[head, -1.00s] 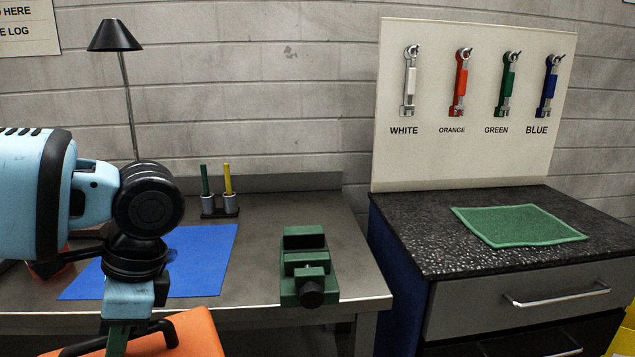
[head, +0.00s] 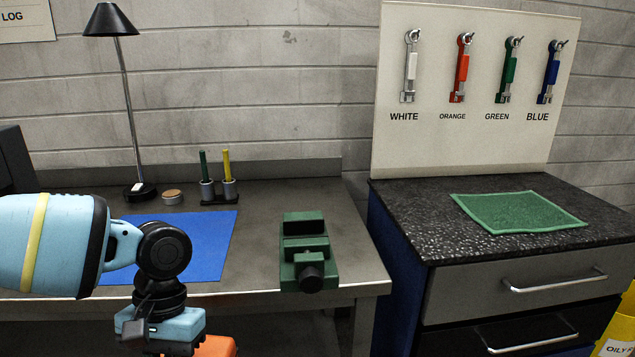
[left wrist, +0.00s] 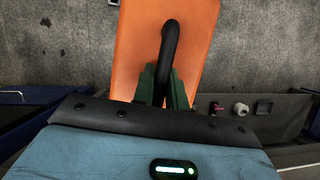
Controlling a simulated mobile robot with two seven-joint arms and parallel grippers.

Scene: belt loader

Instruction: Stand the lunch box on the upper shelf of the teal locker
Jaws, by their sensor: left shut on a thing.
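The lunch box is an orange box with a black handle. In the head view only a small part of the orange lunch box (head: 216,346) shows at the bottom edge, below my left gripper (head: 160,342). In the left wrist view the orange lunch box (left wrist: 190,50) fills the upper middle, with its black handle (left wrist: 170,45) between the green fingers of my left gripper (left wrist: 165,88). My left gripper is shut on the handle. The lunch box hangs in front of the workbench. The teal locker is not in view. My right gripper is not in view.
The workbench (head: 255,262) holds a blue mat (head: 215,245), a green vise (head: 305,250), a lamp (head: 130,100) and pen holders (head: 218,190). At right stands a drawer cabinet (head: 480,300) with a green cloth (head: 518,211) on top, below a wrench board (head: 455,150).

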